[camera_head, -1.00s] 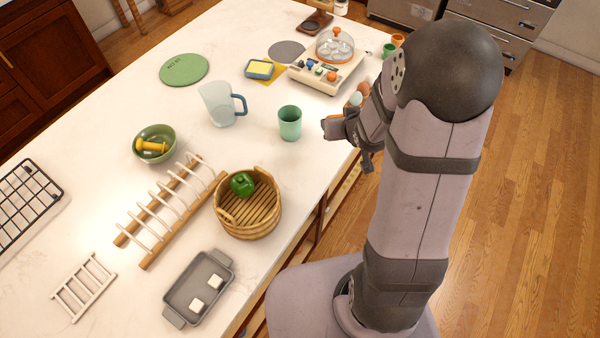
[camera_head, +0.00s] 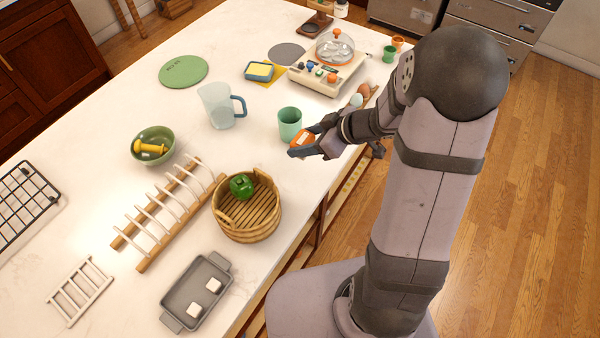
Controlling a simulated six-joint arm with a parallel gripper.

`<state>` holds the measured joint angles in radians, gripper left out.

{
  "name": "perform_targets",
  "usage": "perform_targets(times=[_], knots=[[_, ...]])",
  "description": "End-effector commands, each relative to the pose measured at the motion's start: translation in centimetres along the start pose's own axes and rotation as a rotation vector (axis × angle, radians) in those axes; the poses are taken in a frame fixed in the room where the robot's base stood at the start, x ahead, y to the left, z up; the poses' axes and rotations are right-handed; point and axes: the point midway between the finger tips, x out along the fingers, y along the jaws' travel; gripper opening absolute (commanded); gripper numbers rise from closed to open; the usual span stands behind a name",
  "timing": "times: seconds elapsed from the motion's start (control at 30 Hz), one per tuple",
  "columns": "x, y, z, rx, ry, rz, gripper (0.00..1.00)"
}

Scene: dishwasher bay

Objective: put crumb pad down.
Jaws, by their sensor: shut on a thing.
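My gripper (camera_head: 307,148) is over the front edge of the counter, just right of and in front of the green cup. It is shut on a small orange thing (camera_head: 301,137), which fits the crumb pad. The dark fingers cover part of it, so its full shape is hidden. It appears to be held above the counter; the exact height cannot be told.
The green cup (camera_head: 290,124) stands close to my gripper. A clear jug (camera_head: 216,106) and a wooden basket (camera_head: 247,222) with a green pepper (camera_head: 241,186) stand nearby. A wooden rack (camera_head: 168,214) lies left of the basket. Bare white counter (camera_head: 245,150) lies between jug and basket.

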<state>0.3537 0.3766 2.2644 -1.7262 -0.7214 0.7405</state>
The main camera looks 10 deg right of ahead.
Motion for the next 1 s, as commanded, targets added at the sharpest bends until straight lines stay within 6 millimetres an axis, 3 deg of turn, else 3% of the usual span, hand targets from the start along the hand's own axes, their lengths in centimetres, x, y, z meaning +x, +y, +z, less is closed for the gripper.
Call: perform_targets(times=[0.1,0.37,0.7,1.0], knots=[[0.1,-1.5,-0.1,0.001,0.002,0.002,0.32],[0.2,-1.5,0.1,0.023,0.001,0.025,0.32],[3.4,-1.5,3.3,0.026,0.0,0.023,0.32],[4.3,-1.4,4.1,0.022,0.002,0.026,0.32]])
